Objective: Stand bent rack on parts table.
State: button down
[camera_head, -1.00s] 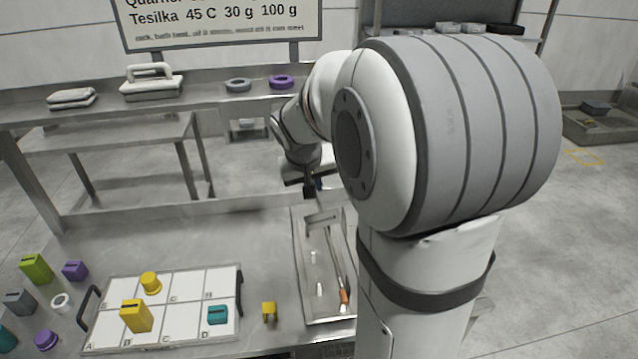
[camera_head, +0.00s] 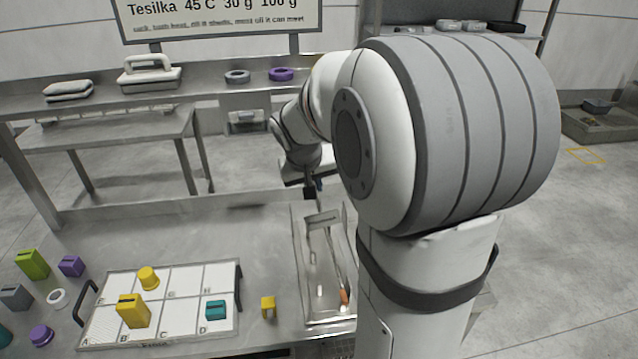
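A long, shallow metal tray (camera_head: 298,262) lies on the steel table (camera_head: 225,232), just left of my arm. I cannot tell which thing is the bent rack, or which table is the parts table. My gripper (camera_head: 310,192) points down at the far end of the tray, partly hidden by my arm. It is too small and dark to show whether its fingers are open or hold anything.
A lettered white board (camera_head: 185,283) carries yellow and teal blocks. A small yellow block (camera_head: 268,307) stands between board and tray. More coloured parts lie at far left. A back shelf (camera_head: 205,85) holds a lidded box (camera_head: 150,78) and two rings. The table behind the board is clear.

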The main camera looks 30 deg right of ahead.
jog(key=shift+f+b, duration=0.25)
jog(key=shift+b, duration=0.15)
jog(key=c, duration=1.5)
grip_release()
jog(key=shift+o, duration=0.2)
jog(key=shift+s+f, duration=0.1)
jog(key=shift+f, duration=0.05)
